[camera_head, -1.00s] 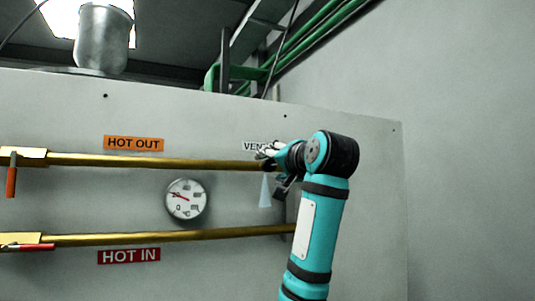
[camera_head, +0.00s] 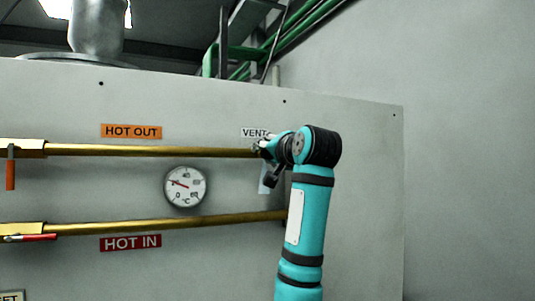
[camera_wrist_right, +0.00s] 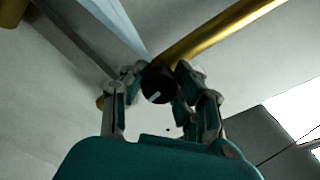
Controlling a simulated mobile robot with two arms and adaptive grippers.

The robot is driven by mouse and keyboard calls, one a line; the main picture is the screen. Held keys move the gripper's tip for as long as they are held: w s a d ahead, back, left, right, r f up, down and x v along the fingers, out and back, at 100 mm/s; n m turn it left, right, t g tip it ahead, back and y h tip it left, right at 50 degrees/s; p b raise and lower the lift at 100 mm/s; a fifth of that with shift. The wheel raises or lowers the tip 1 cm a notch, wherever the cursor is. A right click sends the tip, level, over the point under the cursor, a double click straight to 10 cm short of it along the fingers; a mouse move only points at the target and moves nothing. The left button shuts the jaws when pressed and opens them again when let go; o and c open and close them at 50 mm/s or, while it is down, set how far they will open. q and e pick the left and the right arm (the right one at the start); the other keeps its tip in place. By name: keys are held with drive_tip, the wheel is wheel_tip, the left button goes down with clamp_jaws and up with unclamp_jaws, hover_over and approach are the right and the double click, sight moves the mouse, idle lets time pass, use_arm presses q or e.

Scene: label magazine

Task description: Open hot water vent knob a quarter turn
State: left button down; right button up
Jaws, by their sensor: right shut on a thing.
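The vent knob (camera_wrist_right: 158,84) is a dark round knob with a white line on its face, at the end of a brass pipe in the right wrist view. The white line lies tilted, rising slightly to the right. My right gripper (camera_wrist_right: 157,90) has a finger on each side of the knob and is shut on it. In the head view, my right gripper (camera_head: 266,150) is at the right end of the upper brass pipe (camera_head: 150,151), just below the VENT label (camera_head: 254,132). It hides the knob there. My left gripper is not in view.
A round gauge (camera_head: 185,187) sits between the upper pipe and the lower brass pipe (camera_head: 170,222). Valves with an orange handle (camera_head: 10,174) and a red handle (camera_head: 32,238) are at the left. The grey panel (camera_head: 368,200) is bare at right.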

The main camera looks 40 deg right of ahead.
clamp_jaws()
drive_tip(key=n+b, duration=0.1)
drive_tip(key=n, duration=0.2)
drive_tip(key=shift+f, duration=0.15)
drive_tip(key=n+b, duration=0.1)
drive_tip(key=n, duration=0.1)
drive_tip(key=shift+n, duration=0.4)
drive_tip(key=n, duration=0.3)
drive_tip(key=shift+n, duration=1.8)
